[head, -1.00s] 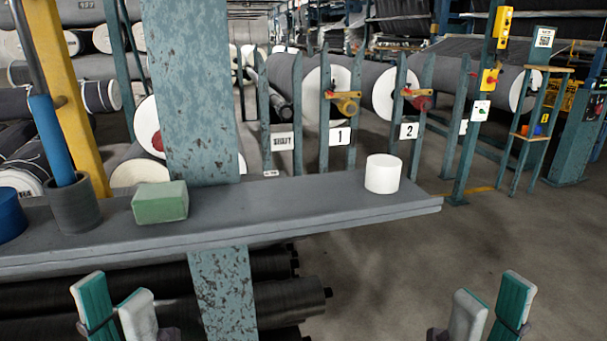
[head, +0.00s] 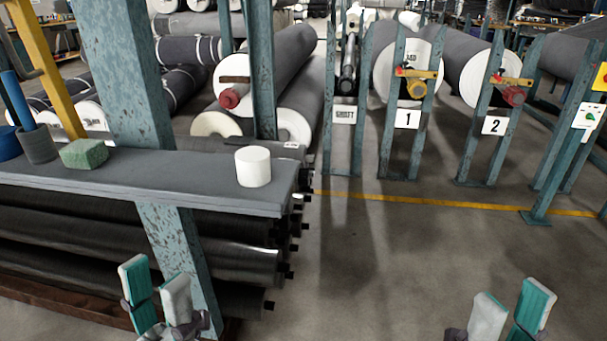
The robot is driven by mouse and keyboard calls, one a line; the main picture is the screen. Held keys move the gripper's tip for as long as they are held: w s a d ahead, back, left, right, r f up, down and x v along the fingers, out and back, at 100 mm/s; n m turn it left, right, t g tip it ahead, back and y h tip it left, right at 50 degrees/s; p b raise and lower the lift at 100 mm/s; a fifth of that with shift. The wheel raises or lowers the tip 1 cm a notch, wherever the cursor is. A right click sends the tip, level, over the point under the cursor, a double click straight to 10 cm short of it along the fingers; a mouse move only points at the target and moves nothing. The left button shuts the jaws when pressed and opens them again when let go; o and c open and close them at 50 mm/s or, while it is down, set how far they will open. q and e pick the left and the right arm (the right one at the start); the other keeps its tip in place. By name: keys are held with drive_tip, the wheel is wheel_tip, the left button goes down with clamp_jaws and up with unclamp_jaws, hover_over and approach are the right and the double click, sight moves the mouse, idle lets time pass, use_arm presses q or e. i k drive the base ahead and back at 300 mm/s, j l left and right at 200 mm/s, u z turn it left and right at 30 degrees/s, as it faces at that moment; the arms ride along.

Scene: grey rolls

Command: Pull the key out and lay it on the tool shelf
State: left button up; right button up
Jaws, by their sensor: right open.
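I cannot make out a key. A yellow fitting with a round yellow knob (head: 417,88) is on the stand marked 1. A similar fitting with a red knob (head: 513,96) is on the stand marked 2. A long grey shelf (head: 200,190) at left holds a green block (head: 84,154), a white cylinder (head: 253,167) and a dark cup (head: 38,145) with a blue-handled tool; I cannot tell if it is the tool shelf. My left gripper (head: 157,288) is open and empty, low in front of it. My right gripper (head: 512,308) is open and empty over bare floor.
A teal post (head: 145,100) crosses the shelf. Dark rolls (head: 150,250) lie beneath it. A yellow floor line (head: 400,200) runs before the stands. The floor at the centre and right is clear.

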sight(201, 173)
drive_tip(key=i+l+u, duration=0.2)
drive_tip(key=l+u, duration=0.2)
drive_tip(key=l, duration=0.15)
drive_tip(key=i+l+u, duration=0.15)
drive_tip(key=l+u, duration=0.25)
drive_tip(key=l, duration=0.25)
drive_tip(key=l+u, duration=0.35)
drive_tip(key=l, duration=0.25)
drive_tip(key=i+l+u, duration=0.3)
drive_tip(key=i+l, duration=0.15)
drive_tip(key=l, duration=0.2)
drive_tip(key=i+l+u, duration=0.15)
drive_tip(key=i+l, duration=0.1)
drive_tip(key=i, duration=0.1)
